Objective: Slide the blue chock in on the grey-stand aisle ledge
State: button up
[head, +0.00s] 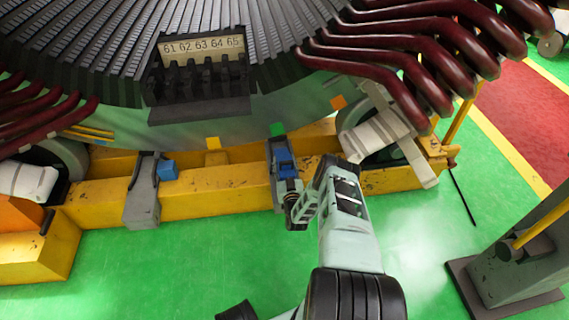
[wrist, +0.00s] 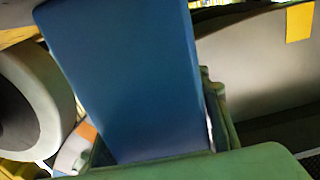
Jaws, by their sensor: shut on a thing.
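The blue chock (head: 285,161) is at the right-hand grey bracket (head: 270,179) on the yellow base, below a green tag (head: 277,130). In the wrist view the chock (wrist: 130,75) fills the middle as a tilted blue slab. My gripper (head: 293,190) is shut on the chock from the near side; part of a greenish finger (wrist: 220,166) shows along the bottom of the wrist view. The chock's far end and its contact with the ledge cannot be made out. A second, smaller blue block (head: 168,170) sits beside the left-hand grey bracket (head: 142,195).
The stator (head: 200,118) with its numbered plate (head: 203,47) rises above the yellow base (head: 215,190). Dark red coils (head: 420,45) overhang on the right. A grey stand (head: 515,265) is at the lower right. Green floor lies open in front of the base.

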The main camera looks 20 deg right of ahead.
jog(key=shift+x, duration=0.75)
jog(key=o, duration=1.4)
jog(key=shift+c, duration=0.2)
jog(key=shift+f, duration=0.1)
jog(key=shift+s+a, duration=0.2)
jog(key=shift+s, duration=0.35)
jog(key=v, duration=1)
jog(key=shift+s, duration=0.2)
jog(key=shift+s+a+r, duration=0.1)
jog(key=shift+s+r, duration=0.1)
jog(key=shift+r, duration=0.05)
jog(key=shift+r, duration=0.1)
